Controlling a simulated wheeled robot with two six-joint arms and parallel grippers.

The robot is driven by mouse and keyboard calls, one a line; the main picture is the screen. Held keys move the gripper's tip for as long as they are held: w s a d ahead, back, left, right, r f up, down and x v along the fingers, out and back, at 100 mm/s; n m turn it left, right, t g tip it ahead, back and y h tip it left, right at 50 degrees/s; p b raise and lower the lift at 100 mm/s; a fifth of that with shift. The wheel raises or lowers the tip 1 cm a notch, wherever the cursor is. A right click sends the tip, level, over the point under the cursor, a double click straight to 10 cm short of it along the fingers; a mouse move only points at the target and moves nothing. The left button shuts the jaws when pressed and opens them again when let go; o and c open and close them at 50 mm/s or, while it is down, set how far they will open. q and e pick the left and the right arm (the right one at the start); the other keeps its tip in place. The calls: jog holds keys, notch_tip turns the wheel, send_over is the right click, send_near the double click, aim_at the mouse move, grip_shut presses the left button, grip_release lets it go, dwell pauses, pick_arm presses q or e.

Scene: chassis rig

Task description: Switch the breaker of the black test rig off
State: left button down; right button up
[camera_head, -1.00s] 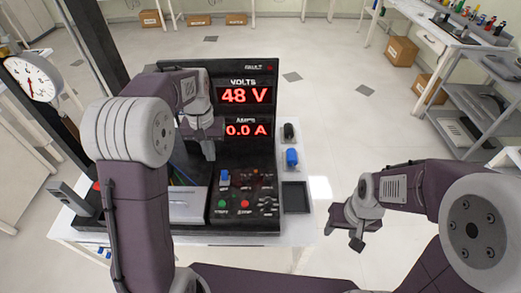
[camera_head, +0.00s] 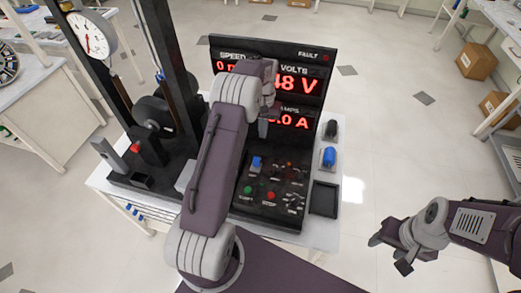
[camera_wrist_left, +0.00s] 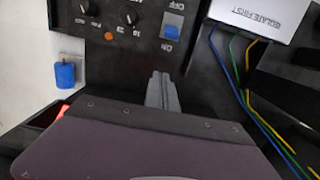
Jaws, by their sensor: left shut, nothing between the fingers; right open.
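The black test rig (camera_head: 228,47) stands on a white table, with red displays on its upright panel and a sloped control panel below. The blue breaker switch (camera_head: 257,163) sits at the upper left of the control panel. In the left wrist view the blue switch (camera_wrist_left: 172,33) lies between the OFF and ON labels, closer to ON. My left gripper (camera_head: 264,128) is shut and empty, in front of the displays and above the switch. Its fingers (camera_wrist_left: 161,90) point towards the control panel, apart from the switch. My right gripper (camera_head: 390,250) is open and empty, off to the right.
A green button (camera_head: 248,190), a red button (camera_head: 271,196) and several knobs share the control panel. A blue object (camera_head: 328,157), a black object (camera_head: 331,129) and a black tray (camera_head: 324,199) stand right of the rig. A gauge (camera_head: 92,34) is at left.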

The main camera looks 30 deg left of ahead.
aim_at(256, 162)
pick_arm(q)
jog(key=s+f+p, duration=0.1)
jog(key=f, duration=0.1)
jog(key=s+f+p, duration=0.1)
jog(key=f, duration=0.1)
jog(key=s+f, duration=0.1)
jog(key=f, duration=0.1)
jog(key=shift+s+d+p, duration=0.35)
jog(key=shift+p, duration=0.05)
jog(key=shift+s+d+r, duration=0.1)
jog(key=shift+s, duration=0.45)
jog(key=shift+w, duration=0.1)
jog(key=shift+w, duration=0.1)
